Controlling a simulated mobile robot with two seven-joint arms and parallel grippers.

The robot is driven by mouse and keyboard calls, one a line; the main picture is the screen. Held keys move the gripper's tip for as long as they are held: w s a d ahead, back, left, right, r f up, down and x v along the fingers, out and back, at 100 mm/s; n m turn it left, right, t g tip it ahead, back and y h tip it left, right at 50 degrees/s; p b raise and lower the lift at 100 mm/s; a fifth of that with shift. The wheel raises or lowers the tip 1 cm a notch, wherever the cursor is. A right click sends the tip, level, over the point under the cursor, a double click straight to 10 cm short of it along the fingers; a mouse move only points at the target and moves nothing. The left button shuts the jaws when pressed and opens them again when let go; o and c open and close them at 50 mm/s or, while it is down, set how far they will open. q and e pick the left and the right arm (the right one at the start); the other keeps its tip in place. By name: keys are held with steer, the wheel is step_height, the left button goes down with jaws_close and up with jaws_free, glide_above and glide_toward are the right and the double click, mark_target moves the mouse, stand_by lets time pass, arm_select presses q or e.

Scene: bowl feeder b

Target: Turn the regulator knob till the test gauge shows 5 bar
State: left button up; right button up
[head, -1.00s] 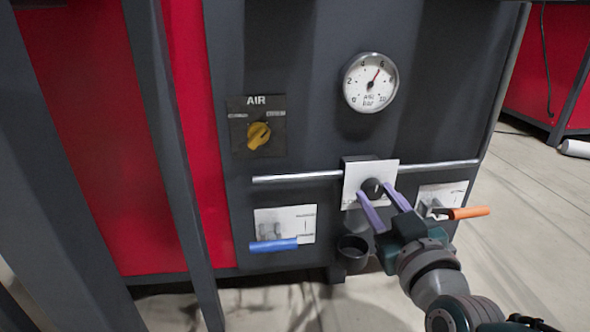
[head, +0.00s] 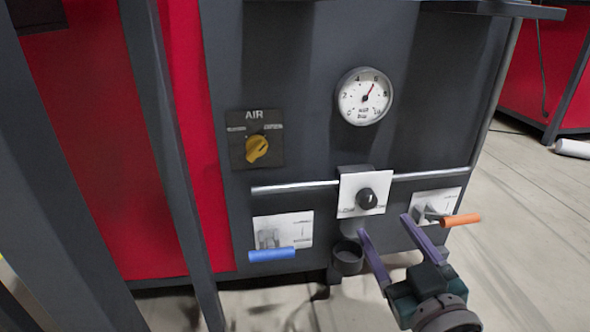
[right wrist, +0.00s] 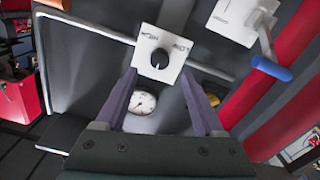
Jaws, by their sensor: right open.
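My left gripper is not in view.
A yellow AIR switch (head: 257,149) is at the upper left. A blue-handled lever (head: 272,254) is lower left, and an orange-handled lever (head: 460,220) is right of the knob, near my gripper. A dark cup (head: 347,257) hangs below. A steel rail (head: 296,187) crosses the panel.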

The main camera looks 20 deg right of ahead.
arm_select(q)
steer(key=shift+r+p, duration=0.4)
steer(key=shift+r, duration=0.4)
arm_select(e)
steer(key=v, duration=0.3)
steer(key=shift+s+a, duration=0.1)
steer(key=shift+s, duration=0.25)
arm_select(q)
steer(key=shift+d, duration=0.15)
